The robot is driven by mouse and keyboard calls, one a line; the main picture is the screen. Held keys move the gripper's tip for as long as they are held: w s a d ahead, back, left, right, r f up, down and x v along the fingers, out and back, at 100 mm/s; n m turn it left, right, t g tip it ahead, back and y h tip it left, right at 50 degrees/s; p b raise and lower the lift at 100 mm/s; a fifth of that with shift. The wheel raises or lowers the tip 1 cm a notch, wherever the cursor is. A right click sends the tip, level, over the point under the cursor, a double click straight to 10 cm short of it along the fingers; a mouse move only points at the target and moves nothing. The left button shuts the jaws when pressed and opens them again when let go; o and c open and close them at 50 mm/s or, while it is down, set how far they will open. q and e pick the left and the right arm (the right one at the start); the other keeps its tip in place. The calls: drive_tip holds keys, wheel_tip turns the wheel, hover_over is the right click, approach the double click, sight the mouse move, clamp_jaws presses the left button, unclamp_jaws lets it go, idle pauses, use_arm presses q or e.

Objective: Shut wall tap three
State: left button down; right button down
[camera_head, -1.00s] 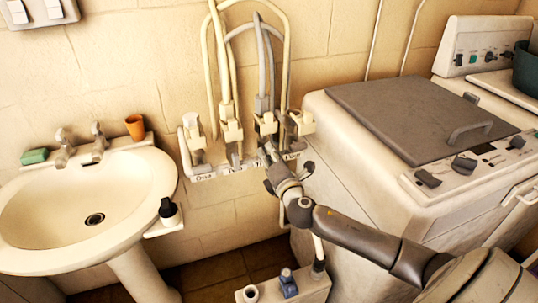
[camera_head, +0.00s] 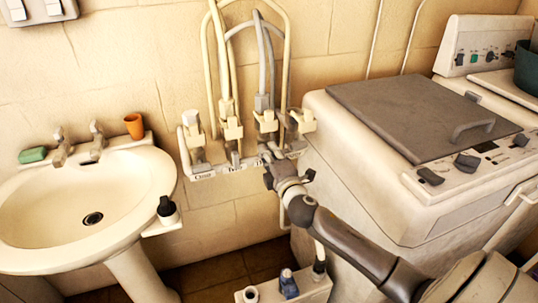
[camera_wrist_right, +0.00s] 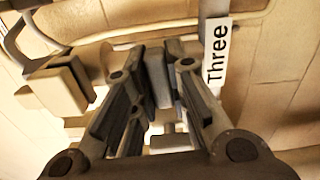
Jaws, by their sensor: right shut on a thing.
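A row of wall taps with hoses hangs on the wall in the head view. Wall tap three (camera_head: 265,122) appears to be the third from the left, with a grey hose rising from it. My right gripper (camera_head: 269,168) is at its lower part and hides some of it. In the right wrist view, my right gripper (camera_wrist_right: 157,88) is shut on a narrow part of the tap between its dark fingers. The "Three" label (camera_wrist_right: 216,65) is just right of the fingers. The exact contact is partly hidden. My left gripper is not in view.
Tap one (camera_head: 192,130) and tap two (camera_head: 231,132) are to the left, and tap four (camera_head: 302,121) is close on the right. A washing machine (camera_head: 345,170) stands close to the right of my arm. A washbasin (camera_head: 140,195) is at the left.

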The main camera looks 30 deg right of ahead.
drive_tip(key=shift+m, duration=0.6)
drive_tip(key=c, duration=1.4)
unclamp_jaws()
drive_tip(key=shift+d, duration=0.1)
drive_tip(key=v, duration=1.2)
